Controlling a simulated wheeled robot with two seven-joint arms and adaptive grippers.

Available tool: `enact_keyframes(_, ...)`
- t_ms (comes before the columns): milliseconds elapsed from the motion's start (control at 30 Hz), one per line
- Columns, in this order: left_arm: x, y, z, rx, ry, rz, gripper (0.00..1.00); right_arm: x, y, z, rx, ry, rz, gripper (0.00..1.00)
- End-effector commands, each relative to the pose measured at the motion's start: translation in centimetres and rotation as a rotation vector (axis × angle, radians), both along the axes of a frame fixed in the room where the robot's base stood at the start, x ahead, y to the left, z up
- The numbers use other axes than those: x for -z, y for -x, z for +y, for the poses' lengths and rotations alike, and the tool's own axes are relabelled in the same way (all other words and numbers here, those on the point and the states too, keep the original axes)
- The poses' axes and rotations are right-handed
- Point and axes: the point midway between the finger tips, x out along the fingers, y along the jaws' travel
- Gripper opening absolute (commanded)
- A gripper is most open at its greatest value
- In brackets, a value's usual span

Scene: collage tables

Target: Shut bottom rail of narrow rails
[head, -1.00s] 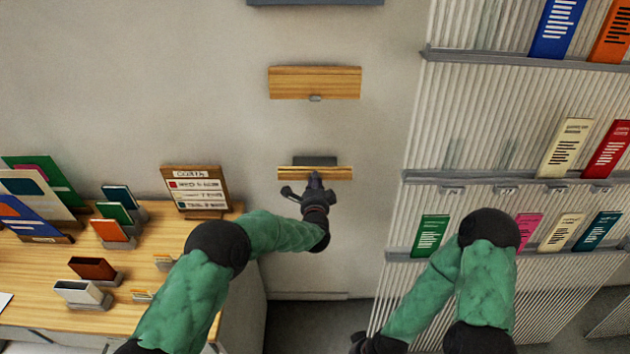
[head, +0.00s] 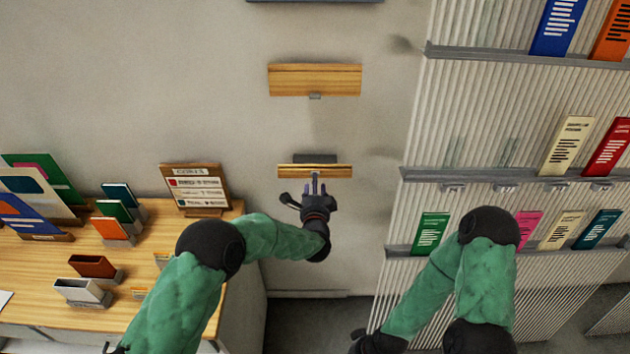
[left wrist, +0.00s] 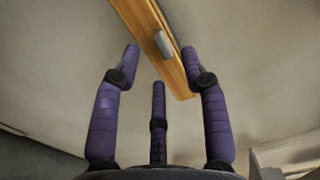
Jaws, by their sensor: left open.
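Two narrow wooden rails are on the wall. The upper rail (head: 315,80) has a small grey knob under its lower edge. The bottom rail (head: 290,171) is below it, with a dark grey piece (head: 315,158) just above and behind. My left gripper (head: 315,184) is open and empty, just below the middle of the bottom rail, fingers pointing at it. In the left wrist view the bottom rail (left wrist: 176,70) runs diagonally past the open fingers (left wrist: 161,66), its grey knob (left wrist: 163,44) between and beyond the fingertips. Contact cannot be told. My right gripper (head: 364,342) is low, mostly hidden.
A wooden table (head: 120,318) with cards, small holders and a sign (head: 197,188) stands at the left. A ribbed display panel (head: 490,115) with grey ledges and several booklets stands at the right. The wall between them is bare around the rails.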

Motion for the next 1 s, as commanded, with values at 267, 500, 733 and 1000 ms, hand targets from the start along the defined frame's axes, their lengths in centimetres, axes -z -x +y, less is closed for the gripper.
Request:
enact_keyframes(267, -0.4, 5.5, 0.0, 0.002, -0.001, 0.0, 0.44, 0.0, 0.0, 0.0, 0.0, 0.0, 0.0, 0.0)
enact_keyframes(500, -0.5, 7.9, -0.1, 0.002, -0.001, 0.0, 0.44, 0.0, 0.0, 0.0, 0.0, 0.0, 0.0, 0.0)
enact_keyframes(733, -0.6, 8.2, 0.0, 0.0, -0.001, -0.001, 0.44, 0.0, 0.0, 0.0, 0.0, 0.0, 0.0, 0.0)
enact_keyframes(1000, -0.6, 8.2, 0.0, 0.0, -0.001, -0.001, 0.44, 0.0, 0.0, 0.0, 0.0, 0.0, 0.0, 0.0)
